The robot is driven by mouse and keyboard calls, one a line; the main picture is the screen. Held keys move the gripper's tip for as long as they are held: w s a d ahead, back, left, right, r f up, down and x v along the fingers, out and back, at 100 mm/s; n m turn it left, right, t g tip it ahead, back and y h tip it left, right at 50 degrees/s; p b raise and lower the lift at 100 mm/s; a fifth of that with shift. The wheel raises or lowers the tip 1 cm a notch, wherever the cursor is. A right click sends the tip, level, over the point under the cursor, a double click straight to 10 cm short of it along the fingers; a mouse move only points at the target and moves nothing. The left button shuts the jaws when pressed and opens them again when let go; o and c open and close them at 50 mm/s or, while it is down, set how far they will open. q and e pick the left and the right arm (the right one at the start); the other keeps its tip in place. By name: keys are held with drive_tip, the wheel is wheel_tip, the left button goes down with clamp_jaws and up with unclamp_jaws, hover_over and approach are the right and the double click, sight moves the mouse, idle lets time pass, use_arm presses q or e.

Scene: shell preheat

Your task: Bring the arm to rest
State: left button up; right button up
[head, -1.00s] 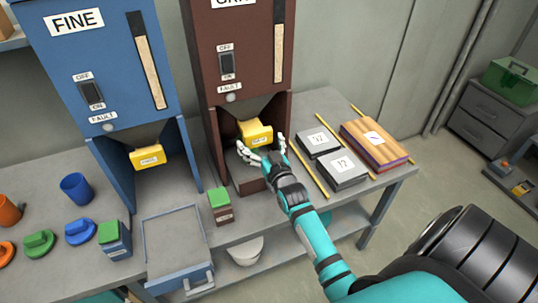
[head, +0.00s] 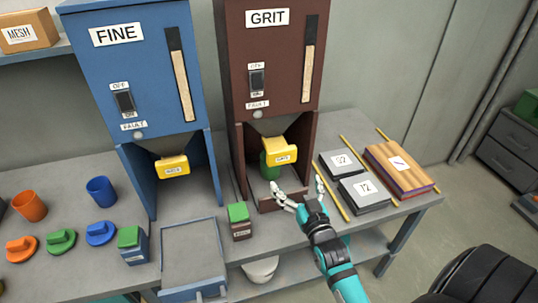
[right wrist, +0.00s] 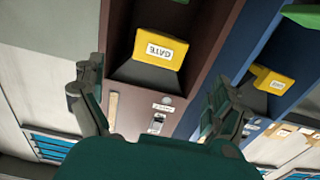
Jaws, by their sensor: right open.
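My right gripper (head: 297,188) is open and empty at the front edge of the table, in front of the brown GRIT hopper (head: 232,100). Its fingers stand apart from the yellow gate (head: 281,151). A green cup (head: 269,167) stands under that gate, partly hidden by it. In the right wrist view the two fingers (right wrist: 152,97) are spread wide, with the yellow gate (right wrist: 158,55) beyond them and nothing between. My left gripper is not in view.
The blue FINE hopper (head: 148,90) stands to the left. A tray (head: 192,252), a green-topped box (head: 240,222) and several cups and lids are nearby. Weights (head: 364,194), yellow rods and a wooden block (head: 400,168) lie to the right.

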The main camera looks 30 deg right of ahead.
drive_tip(key=s+a+f+n+g+y, duration=0.35)
drive_tip(key=s+a+f+g, duration=0.3)
drive_tip(key=a, duration=0.25)
drive_tip(key=s+a+f+n+g+y, duration=0.1)
drive_tip(key=s+a+g, duration=0.25)
drive_tip(key=s, duration=0.45)
drive_tip(key=s+a+f+g, duration=0.2)
drive_tip(key=s+g, duration=0.2)
drive_tip(key=s, duration=0.4)
wheel_tip(320, 180, down, 24)
drive_tip(key=s+g, duration=0.1)
drive_tip(key=s+d+f+g, duration=0.1)
drive_tip(key=s+d+f, duration=0.2)
drive_tip(key=s+f, duration=1.4)
drive_tip(key=shift+s+f+n, duration=0.35)
drive_tip(key=shift+s+f, duration=0.05)
drive_tip(key=shift+f, duration=0.05)
